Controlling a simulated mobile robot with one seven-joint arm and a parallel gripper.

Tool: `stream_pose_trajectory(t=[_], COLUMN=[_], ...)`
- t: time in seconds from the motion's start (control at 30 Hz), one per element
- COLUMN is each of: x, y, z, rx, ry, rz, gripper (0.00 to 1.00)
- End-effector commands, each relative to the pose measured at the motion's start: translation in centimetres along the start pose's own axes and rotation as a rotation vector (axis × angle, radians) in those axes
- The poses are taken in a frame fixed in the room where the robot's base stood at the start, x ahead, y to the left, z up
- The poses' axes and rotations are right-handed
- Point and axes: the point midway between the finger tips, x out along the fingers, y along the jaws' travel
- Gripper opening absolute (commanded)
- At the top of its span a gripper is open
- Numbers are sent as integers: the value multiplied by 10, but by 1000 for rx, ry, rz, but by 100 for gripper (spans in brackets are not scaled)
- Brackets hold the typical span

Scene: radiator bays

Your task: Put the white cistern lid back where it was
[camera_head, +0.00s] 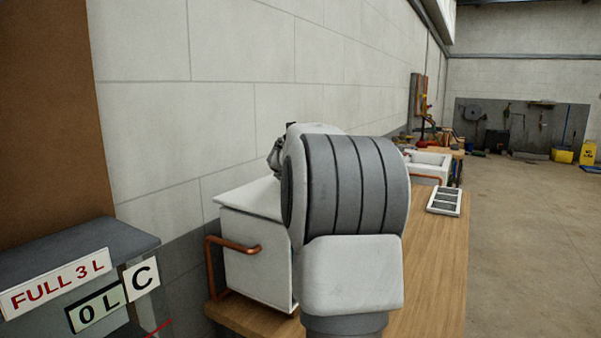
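A white cistern (257,262) with a copper pipe on its front stands on the wooden bench, left of my arm. A flat white top, which looks like a lid (248,198), covers it; my arm hides its right part. Farther along the bench is a second white box (430,159), which looks open at the top, also with a copper pipe. My arm fills the middle of the view. A small dark part of my wrist or gripper (276,156) shows behind it, above the near cistern. The fingers are hidden, and I cannot see whether they hold anything.
The wooden bench (432,262) runs along the block wall. A white frame with dark panels (444,201) lies near its right edge. A grey unit (75,262) with signs "FULL 3 L", "0 L" and "C" stands at the left. Open concrete floor (530,240) lies to the right.

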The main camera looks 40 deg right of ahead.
Motion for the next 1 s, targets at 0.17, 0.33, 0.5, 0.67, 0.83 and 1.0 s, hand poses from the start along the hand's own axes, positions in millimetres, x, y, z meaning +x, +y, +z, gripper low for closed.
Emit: stream_pose_trajectory(t=[0.17,0.33,0.5,0.67,0.83,1.0], x=[1,2,3,3,4,5], y=[0,0,1,1,0,0], z=[-2,-5,-8,-8,-9,-11], rx=[0,0,-1,-1,0,0], ry=[-3,-3,-3,-3,-1,3], rz=[1,1,1,1,1,0], gripper=[0,0,0,75,96,96])
